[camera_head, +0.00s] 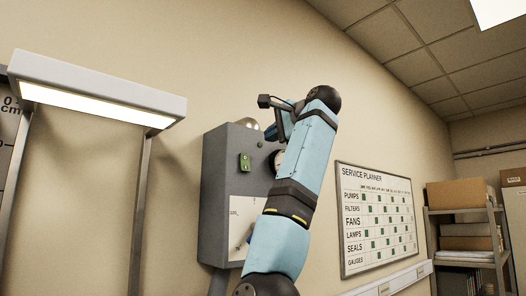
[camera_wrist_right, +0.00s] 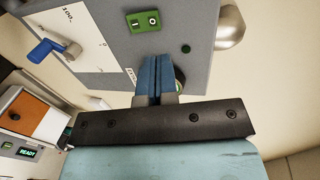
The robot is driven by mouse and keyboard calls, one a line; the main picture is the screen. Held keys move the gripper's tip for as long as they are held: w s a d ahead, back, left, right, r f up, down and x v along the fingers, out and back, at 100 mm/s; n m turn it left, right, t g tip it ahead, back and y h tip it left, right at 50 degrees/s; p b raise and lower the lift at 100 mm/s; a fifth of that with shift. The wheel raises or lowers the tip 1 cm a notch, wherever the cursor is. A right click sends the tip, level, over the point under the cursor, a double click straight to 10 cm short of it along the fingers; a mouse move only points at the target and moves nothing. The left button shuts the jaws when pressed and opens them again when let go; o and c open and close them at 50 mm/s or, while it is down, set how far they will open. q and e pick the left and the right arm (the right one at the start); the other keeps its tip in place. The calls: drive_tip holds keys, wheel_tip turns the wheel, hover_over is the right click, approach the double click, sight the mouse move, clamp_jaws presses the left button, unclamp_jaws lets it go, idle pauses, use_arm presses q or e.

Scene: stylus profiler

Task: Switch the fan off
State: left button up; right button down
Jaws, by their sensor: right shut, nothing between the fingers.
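A grey control box (camera_head: 215,190) hangs on the wall, partly hidden behind my right arm. A green rocker switch (camera_head: 245,162) sits on its front; in the wrist view the switch (camera_wrist_right: 145,21) shows the marks I and O. My right gripper (camera_head: 275,131) is in front of the box's upper part, largely hidden by its own wrist in the head view. In the wrist view its blue fingers (camera_wrist_right: 151,80) are shut and empty, below the switch in the picture and apart from it. No fan can be made out. My left gripper is out of view.
A lamp frame (camera_head: 100,88) stands left; a planner board (camera_head: 378,220) hangs right.

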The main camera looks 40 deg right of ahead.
drive_tip(key=s, duration=0.1)
drive_tip(key=s+r, duration=0.1)
drive_tip(key=s, duration=0.1)
drive_tip(key=shift+d+r+b, duration=0.1)
drive_tip(key=shift+r+b, duration=0.15)
drive_tip(key=shift+b, duration=0.05)
idle(0.3)
drive_tip(key=shift+s, duration=0.1)
